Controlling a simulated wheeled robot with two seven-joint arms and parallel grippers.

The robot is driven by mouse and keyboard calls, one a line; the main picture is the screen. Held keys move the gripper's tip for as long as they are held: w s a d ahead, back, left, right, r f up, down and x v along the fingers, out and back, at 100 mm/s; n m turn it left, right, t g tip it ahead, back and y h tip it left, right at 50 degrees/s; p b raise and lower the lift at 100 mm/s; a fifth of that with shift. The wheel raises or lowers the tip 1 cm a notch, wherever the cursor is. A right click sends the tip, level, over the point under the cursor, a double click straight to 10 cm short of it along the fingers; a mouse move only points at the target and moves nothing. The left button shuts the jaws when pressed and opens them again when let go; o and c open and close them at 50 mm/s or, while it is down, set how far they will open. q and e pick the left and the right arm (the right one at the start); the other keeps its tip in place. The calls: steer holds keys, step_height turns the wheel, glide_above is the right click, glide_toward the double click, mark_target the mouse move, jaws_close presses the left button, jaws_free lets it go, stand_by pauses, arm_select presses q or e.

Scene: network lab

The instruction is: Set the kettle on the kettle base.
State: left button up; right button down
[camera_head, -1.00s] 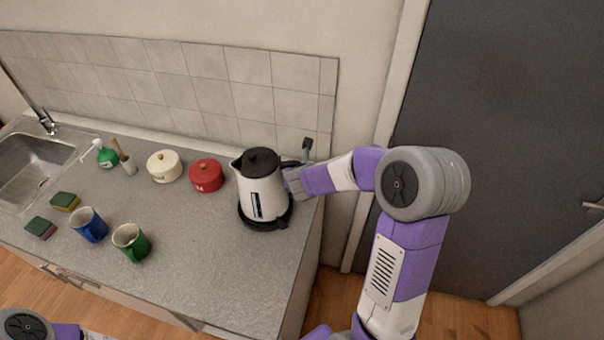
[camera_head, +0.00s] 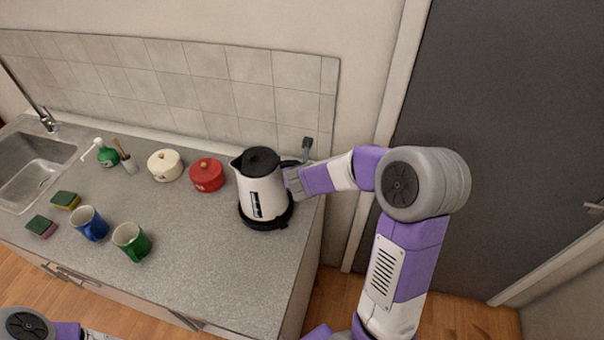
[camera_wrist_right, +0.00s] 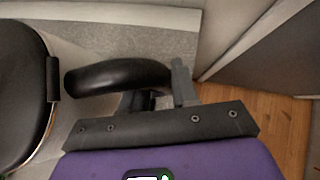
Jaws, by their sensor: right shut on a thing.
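The white kettle (camera_head: 262,190) with a black lid stands upright at the right end of the counter. The black kettle base (camera_head: 266,222) shows under it; the kettle looks to be on or just above it, and I cannot tell if they touch. My right gripper (camera_head: 287,176) is shut on the kettle's handle at its right side. In the right wrist view the black handle (camera_wrist_right: 120,76) lies at my right gripper's fingers (camera_wrist_right: 160,98), with the lid (camera_wrist_right: 22,85) at the left. My left gripper is not in view; only a part of my left arm shows at the bottom left.
A red pot (camera_head: 207,175) and a cream pot (camera_head: 165,165) stand left of the kettle. A green mug (camera_head: 131,242), a blue mug (camera_head: 89,224) and sponges (camera_head: 64,200) are further left, near the sink (camera_head: 35,165). The counter front before the kettle is clear.

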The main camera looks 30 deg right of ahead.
steer(key=shift+f+b, duration=0.3)
steer(key=shift+b, duration=0.35)
stand_by(0.8)
steer(key=c, duration=1.1)
jaws_free()
steer(key=shift+c, duration=0.2)
steer(key=shift+s+f, duration=0.1)
steer(key=shift+f, duration=0.1)
steer(key=p+v, duration=0.5)
steer(key=v, duration=0.6)
